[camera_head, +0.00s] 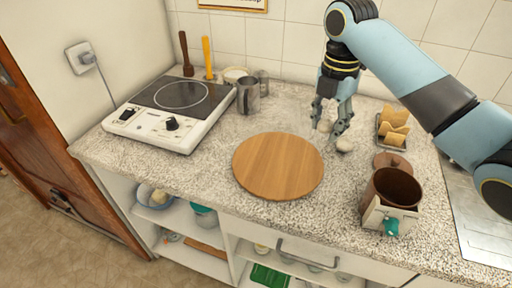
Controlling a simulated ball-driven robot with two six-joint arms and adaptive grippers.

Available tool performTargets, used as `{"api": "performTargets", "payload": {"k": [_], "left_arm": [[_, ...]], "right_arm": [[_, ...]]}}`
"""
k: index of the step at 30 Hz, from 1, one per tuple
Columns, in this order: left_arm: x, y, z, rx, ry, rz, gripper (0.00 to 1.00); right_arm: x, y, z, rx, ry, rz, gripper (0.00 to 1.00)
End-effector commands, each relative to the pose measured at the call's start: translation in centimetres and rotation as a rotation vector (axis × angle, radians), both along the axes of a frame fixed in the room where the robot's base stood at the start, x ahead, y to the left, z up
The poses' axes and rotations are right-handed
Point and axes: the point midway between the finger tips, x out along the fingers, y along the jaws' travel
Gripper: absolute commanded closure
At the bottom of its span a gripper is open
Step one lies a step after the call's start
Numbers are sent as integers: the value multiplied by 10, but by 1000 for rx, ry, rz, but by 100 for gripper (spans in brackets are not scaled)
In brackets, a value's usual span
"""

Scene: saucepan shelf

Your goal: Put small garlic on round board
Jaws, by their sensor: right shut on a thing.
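The round wooden board (278,166) lies flat and bare on the speckled counter, left of my right gripper. My right gripper (330,136) points down beyond the board's upper right edge, with its fingers shut on a small pale bulb (323,126), which looks like the small garlic and is partly hidden by the fingers. Another pale garlic bulb (344,146) is by the right fingertip, on the counter. My left gripper is not in view.
An induction cooker (170,128) and a metal mug (248,95) stand left. A rack with bread-like slices (394,122) and a brown pot (393,190) stand right. The counter left of the board is clear.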

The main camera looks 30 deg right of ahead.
Motion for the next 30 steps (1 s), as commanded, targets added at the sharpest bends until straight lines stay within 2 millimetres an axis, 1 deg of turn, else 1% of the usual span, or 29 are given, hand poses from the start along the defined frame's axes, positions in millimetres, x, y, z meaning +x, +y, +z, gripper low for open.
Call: {"api": "performTargets", "payload": {"k": [1,3,5,8,11,14,16,19,21,23,26,30], "left_arm": [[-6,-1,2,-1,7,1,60],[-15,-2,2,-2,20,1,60],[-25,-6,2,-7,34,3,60],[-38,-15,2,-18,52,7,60],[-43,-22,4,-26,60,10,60],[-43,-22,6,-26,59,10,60],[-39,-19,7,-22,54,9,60],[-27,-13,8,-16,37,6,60],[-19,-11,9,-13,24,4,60],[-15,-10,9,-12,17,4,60],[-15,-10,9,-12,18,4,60],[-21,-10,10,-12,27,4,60]], "right_arm": [[-5,-5,0,-3,2,-2,87],[-9,-9,-2,-3,2,-4,87],[-10,-9,-4,1,1,-5,87],[-4,0,-11,6,1,-7,87],[11,17,-24,9,0,-8,87],[29,35,-40,9,2,-7,87],[41,47,-50,6,2,-5,87],[55,61,-62,5,2,-5,87],[62,67,-69,3,2,-7,87],[66,70,-72,1,0,-7,87],[68,73,-77,0,2,-7,87],[67,73,-98,1,5,-7,87]]}}
